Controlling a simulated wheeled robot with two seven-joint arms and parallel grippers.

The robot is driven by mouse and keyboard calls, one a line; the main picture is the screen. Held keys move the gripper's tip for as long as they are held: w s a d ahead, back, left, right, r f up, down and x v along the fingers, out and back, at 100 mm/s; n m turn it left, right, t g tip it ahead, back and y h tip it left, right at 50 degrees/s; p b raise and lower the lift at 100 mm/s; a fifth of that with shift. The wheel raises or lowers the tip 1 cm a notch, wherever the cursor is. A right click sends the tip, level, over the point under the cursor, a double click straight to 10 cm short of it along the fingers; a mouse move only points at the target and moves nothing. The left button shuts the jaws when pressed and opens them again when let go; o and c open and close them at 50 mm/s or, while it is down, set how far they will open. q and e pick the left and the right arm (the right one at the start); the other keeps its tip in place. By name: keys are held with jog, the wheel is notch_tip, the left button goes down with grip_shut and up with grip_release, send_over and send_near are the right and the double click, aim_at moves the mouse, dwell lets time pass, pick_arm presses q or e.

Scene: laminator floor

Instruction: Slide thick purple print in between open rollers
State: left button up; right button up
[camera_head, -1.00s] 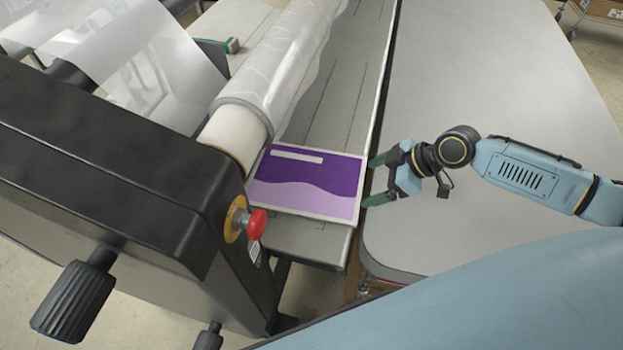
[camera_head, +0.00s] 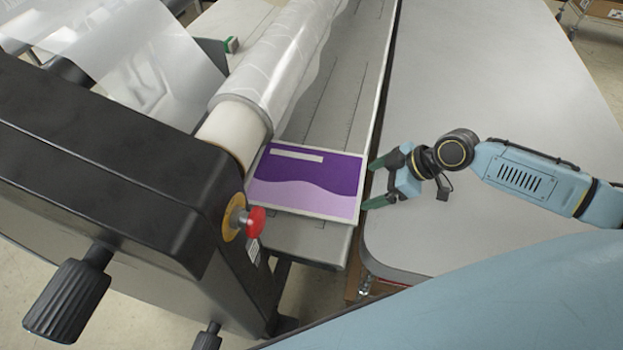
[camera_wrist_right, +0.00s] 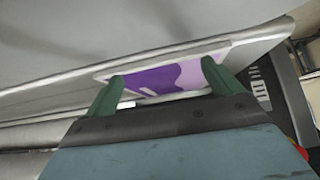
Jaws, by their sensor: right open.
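The purple print (camera_head: 308,181) lies flat on the laminator's grey feed table (camera_head: 300,240), its left edge close to the film-wrapped roller (camera_head: 270,85). It has a white border, a dark purple upper part with a white bar and a lilac lower part. My right gripper (camera_head: 369,185) is open at the print's right edge, its green fingertips pointing at the print. In the right wrist view the print (camera_wrist_right: 175,78) shows between and beyond the two open fingers (camera_wrist_right: 163,82). The gap between the rollers is hidden. My left gripper is not in view.
The black laminator housing (camera_head: 110,170) fills the left, with a red emergency button (camera_head: 256,221) and a black knob (camera_head: 68,300). A grey table (camera_head: 490,80) lies right of the feed table, mostly bare.

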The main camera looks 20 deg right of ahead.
aim_at(356, 194)
jog(key=shift+f+b, duration=0.45)
jog(key=shift+f, duration=0.25)
jog(key=shift+s+d, duration=0.15)
jog(key=shift+d, duration=0.1)
dwell(0.9)
jog(key=shift+s+a+p, duration=0.5)
jog(key=shift+s+p, duration=0.05)
jog(key=shift+p, duration=0.25)
jog(key=shift+w+a, duration=0.8)
jog(key=shift+a, duration=0.35)
jog(key=shift+d, duration=0.1)
dwell(0.3)
jog(key=shift+s+d, duration=0.1)
jog(key=shift+d, duration=0.1)
